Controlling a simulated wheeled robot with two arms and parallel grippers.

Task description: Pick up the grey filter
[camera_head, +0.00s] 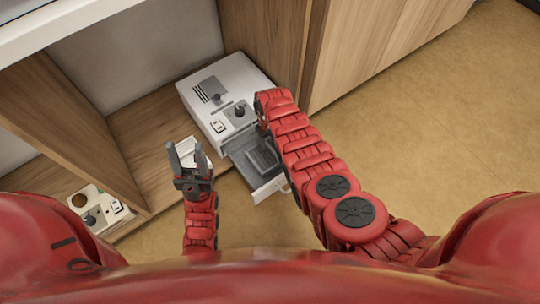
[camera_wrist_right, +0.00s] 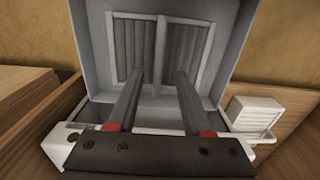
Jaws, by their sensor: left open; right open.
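The grey filter (camera_head: 262,156) lies in the pulled-out grey drawer (camera_head: 270,190) of a white machine (camera_head: 232,88). In the right wrist view the filter shows as a ribbed grey panel (camera_wrist_right: 130,48) with an upright fin along its middle. My right gripper (camera_wrist_right: 160,74) is open over the drawer, its fingers pointing at the filter, one on each side of the fin's line. I cannot tell whether they touch it. In the head view my right arm hides its own gripper. My left gripper (camera_head: 188,152) is open and empty, left of the drawer.
A white ribbed piece (camera_head: 192,150) is beside the machine, partly behind my left gripper; it also shows in the wrist view (camera_wrist_right: 262,118). A small beige device (camera_head: 98,208) sits at lower left. Wooden cabinet panels (camera_head: 345,50) stand close behind my right arm. The floor at right is clear.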

